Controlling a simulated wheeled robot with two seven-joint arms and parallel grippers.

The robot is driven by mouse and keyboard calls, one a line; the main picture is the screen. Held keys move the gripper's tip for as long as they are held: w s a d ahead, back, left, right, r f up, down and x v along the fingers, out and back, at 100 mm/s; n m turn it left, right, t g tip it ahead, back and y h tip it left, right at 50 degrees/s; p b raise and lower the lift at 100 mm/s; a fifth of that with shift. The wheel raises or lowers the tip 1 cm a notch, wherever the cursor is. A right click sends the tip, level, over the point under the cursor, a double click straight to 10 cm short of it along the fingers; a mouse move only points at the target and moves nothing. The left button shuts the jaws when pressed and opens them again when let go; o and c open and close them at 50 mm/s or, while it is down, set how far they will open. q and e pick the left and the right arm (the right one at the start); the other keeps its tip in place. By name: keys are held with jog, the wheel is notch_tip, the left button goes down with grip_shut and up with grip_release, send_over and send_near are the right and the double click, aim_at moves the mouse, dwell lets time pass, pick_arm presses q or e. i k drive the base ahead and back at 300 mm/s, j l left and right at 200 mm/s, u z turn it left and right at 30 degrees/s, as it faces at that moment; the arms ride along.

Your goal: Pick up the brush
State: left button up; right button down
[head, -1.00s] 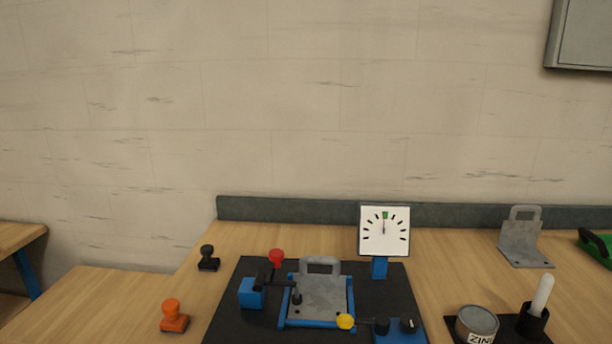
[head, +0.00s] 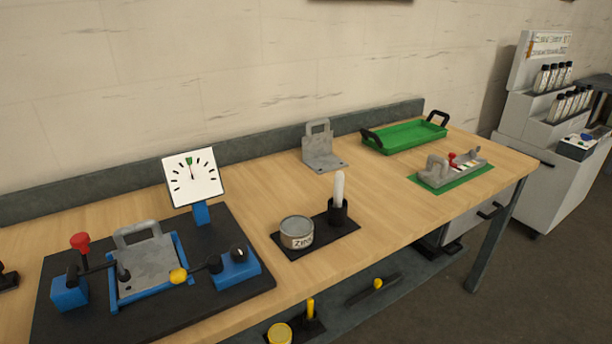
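The brush (head: 339,190) stands upright in a black holder (head: 338,215), its white part pointing up. The holder is on a small black mat (head: 316,239) on the workbench. A grey tin (head: 297,232) with a "ZINC"-like label, partly readable, stands on the same mat, just left of the holder. The lower end of the brush is hidden inside the holder. Neither of my grippers shows in the head view.
A black board with a blue fixture (head: 190,258), clamps and a dial (head: 192,178) is at left. A grey bracket (head: 322,150), green tray (head: 404,136) and grey fixture on a green mat (head: 452,173) stand behind and right. Yellow-topped items (head: 279,333) sit below the bench.

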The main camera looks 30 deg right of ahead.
aim_at(338, 193)
jog(key=z, duration=1.2)
